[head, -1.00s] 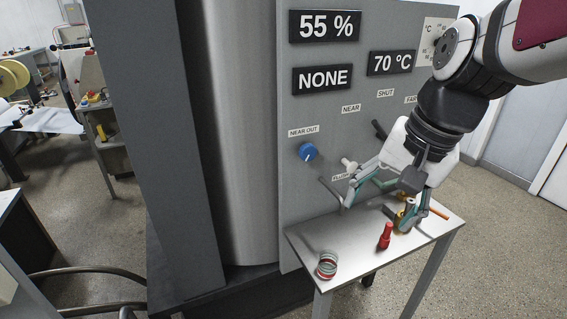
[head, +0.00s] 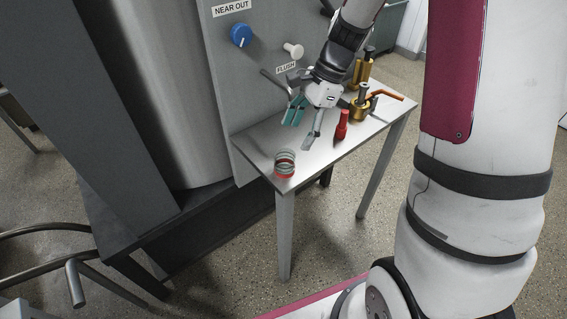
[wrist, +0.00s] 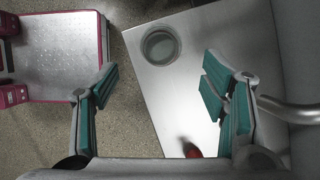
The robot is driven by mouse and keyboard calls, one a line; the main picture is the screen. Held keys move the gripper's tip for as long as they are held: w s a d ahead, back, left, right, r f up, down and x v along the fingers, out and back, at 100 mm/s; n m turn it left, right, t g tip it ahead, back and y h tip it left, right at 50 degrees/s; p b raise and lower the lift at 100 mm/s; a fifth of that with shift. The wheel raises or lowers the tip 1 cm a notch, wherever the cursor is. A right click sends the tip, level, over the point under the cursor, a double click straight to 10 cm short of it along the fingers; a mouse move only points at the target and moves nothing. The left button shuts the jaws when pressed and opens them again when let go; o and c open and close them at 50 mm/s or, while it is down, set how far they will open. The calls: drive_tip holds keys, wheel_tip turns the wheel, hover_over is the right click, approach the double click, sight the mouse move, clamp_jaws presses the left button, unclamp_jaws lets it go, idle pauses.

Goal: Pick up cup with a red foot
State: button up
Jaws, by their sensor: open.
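The cup with a red foot (head: 285,163) stands at the near left corner of the small metal side table. It has a see-through ringed wall and a red band at its bottom. In the wrist view the cup (wrist: 160,46) shows from above as a round grey rim, ahead of the fingers and between their lines. My gripper (head: 303,126) is open and empty above the table, behind and a little right of the cup, apart from it. In the wrist view the teal-padded fingers of my gripper (wrist: 160,84) are wide apart.
A red bottle-shaped thing (head: 342,125) stands right of my gripper. A brass piece with an orange handle (head: 360,105) and a taller brass piece (head: 363,70) stand farther right. The grey panel (head: 225,95) with a blue knob (head: 241,36) borders the table's left side.

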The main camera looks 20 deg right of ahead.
sight(287, 155)
drive_tip(key=x, duration=0.8)
drive_tip(key=shift+a+f+b, duration=0.1)
drive_tip(key=shift+f+b, duration=0.2)
drive_tip(key=shift+b, duration=0.05)
drive_tip(key=c, duration=1.3)
